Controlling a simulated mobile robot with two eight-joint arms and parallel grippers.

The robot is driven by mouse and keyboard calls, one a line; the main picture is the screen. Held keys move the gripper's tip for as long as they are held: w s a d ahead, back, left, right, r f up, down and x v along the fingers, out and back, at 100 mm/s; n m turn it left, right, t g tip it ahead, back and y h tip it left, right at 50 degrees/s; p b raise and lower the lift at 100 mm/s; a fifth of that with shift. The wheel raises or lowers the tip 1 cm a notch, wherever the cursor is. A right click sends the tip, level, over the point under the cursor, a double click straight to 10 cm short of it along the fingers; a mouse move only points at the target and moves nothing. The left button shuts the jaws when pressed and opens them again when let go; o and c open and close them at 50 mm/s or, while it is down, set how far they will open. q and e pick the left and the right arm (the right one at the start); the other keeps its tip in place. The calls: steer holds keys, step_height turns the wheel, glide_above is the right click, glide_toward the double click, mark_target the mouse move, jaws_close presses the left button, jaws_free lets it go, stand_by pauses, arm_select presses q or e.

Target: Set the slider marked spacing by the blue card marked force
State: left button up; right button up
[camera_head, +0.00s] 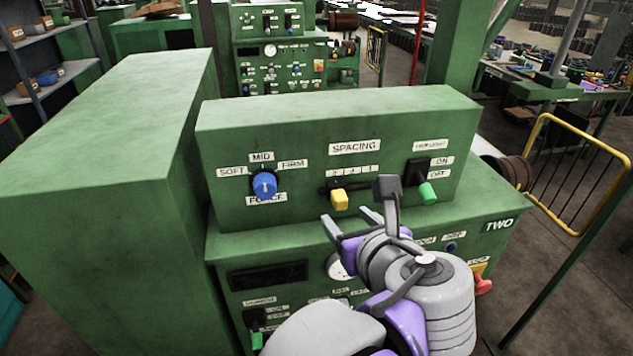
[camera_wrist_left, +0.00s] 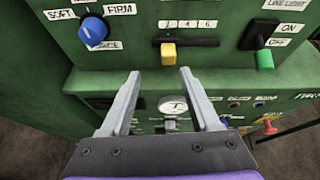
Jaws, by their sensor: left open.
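The yellow slider handle (camera_head: 339,200) sits near the left end of its slot under the SPACING label (camera_head: 354,147). In the left wrist view the handle (camera_wrist_left: 168,54) is below the leftmost number of the scale. A blue knob (camera_head: 264,185) marked FORCE, with SOFT, MID and FIRM around it, is to the left; it also shows in the left wrist view (camera_wrist_left: 93,31). I cannot tell its setting for sure. I see no separate blue card. My left gripper (camera_head: 346,217) is open and empty, its fingers in front of and below the yellow handle. My right gripper is not in view.
A black switch with a green handle (camera_head: 428,193) is right of the slider, marked ON and OFF. A ledge with a gauge (camera_wrist_left: 172,104) and small controls is below. A tall green cabinet (camera_head: 90,150) stands left, a yellow railing (camera_head: 575,120) right.

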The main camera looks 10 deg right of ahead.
mark_target(342, 198)
arm_select(q)
steer(key=shift+m, duration=0.4)
steer(key=x, duration=0.3)
steer(key=d+x, duration=0.1)
steer(key=x, duration=0.2)
steer(key=r+x, duration=0.1)
steer(key=x, duration=0.2)
steer(key=shift+w+d+f+p, duration=0.1)
steer(key=shift+w+d+p, duration=0.15)
steer(key=shift+w, duration=0.35)
jaws_close()
stand_by(0.5)
